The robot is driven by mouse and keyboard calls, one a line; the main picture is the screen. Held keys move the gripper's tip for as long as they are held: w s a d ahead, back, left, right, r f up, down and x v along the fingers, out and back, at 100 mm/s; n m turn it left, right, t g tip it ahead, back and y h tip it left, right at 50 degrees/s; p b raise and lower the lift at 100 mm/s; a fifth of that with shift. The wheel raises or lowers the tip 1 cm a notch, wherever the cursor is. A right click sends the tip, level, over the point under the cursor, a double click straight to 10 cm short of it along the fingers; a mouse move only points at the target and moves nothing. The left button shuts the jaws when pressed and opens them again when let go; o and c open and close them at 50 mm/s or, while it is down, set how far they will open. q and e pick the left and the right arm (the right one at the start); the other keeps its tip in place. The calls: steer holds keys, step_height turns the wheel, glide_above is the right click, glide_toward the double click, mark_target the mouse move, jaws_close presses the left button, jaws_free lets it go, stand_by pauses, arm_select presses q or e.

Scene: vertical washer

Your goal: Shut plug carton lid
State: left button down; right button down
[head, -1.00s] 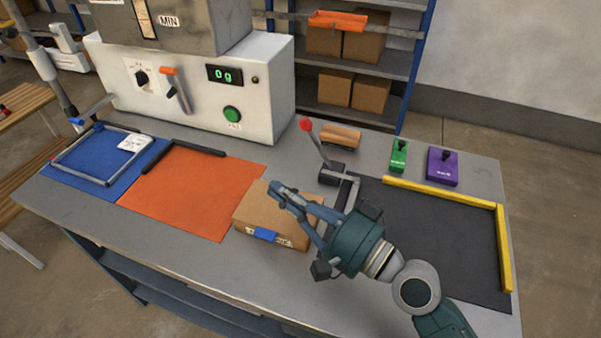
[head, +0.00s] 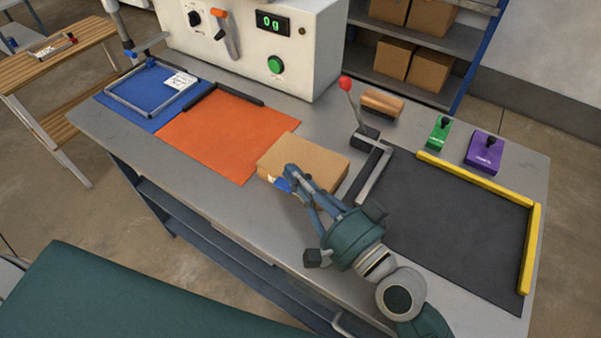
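A brown cardboard carton (head: 311,157) with a blue patch on its front sits near the middle of the table, partly over the right edge of the orange mat. Its top looks flat and closed. My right gripper (head: 287,178) is at the carton's front side, by the blue patch, and hides part of that face. Its fingers look close together, but I cannot tell how far apart they are or whether they touch the carton. My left gripper is not in view.
An orange mat (head: 215,135) and a blue mat (head: 127,95) lie to the left. A lever with a red knob (head: 345,84) stands behind the carton. A dark mat (head: 450,220) with yellow rails (head: 470,178) lies right. Green (head: 438,134) and purple (head: 484,152) stamps stand behind it.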

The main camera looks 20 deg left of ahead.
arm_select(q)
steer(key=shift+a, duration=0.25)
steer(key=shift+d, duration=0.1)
arm_select(e)
steer(key=v, duration=1.2)
